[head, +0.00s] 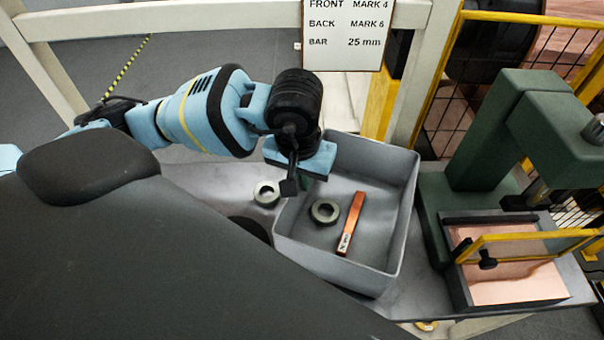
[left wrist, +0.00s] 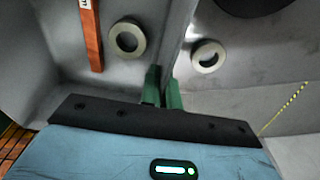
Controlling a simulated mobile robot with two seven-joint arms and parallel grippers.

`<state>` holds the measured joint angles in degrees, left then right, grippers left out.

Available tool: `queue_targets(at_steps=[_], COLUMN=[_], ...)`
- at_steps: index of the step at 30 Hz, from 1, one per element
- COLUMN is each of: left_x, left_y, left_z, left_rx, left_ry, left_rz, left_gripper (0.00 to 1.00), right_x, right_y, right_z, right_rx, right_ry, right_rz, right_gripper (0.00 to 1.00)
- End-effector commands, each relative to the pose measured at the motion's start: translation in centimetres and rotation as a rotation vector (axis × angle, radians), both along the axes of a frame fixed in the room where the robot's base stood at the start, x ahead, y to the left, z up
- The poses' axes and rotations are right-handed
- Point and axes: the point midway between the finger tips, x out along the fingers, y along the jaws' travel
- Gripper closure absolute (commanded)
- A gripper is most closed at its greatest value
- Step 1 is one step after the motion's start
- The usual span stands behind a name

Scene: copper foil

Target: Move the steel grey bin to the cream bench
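The steel grey bin (head: 322,264) stands on a grey metal worktop in the middle of the head view. A dark ring (head: 325,211) and a copper bar (head: 351,224) with a white label lie inside it. My left gripper (head: 308,181) is at the bin's left rim. In the left wrist view its green fingertips (left wrist: 163,90) are close together, one on each side of the thin bin wall (left wrist: 174,50), and appear shut on it. The ring (left wrist: 127,39) and bar (left wrist: 92,35) show there too. My right gripper is out of view. I cannot make out a cream bench top.
A second ring (head: 266,193) lies on the grey worktop (head: 215,184), left of the bin. A green press (head: 487,160) with a yellow guard stands close at the right. A cream frame (head: 200,17) carrying a white sign (head: 345,33) runs behind.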

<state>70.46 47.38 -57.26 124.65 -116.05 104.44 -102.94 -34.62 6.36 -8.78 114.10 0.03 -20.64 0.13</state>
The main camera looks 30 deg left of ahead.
Motion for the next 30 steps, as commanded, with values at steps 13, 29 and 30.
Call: queue_targets(at_steps=[13, 29, 30], left_x=[0.0, -0.5, -0.6], left_y=[0.0, -0.1, -0.2], left_z=[-0.3, 5.0, 5.8], left_rx=[0.0, -0.001, -0.002], left_ry=[0.0, -0.005, -0.005], left_rz=[0.0, 0.0, 0.0], left_gripper=[0.75, 0.75, 0.75], right_x=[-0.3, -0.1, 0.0], right_y=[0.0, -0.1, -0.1], right_z=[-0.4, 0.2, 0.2], right_rx=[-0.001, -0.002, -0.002], right_ry=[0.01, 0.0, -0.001], right_rz=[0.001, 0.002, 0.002], right_gripper=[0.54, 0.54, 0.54])
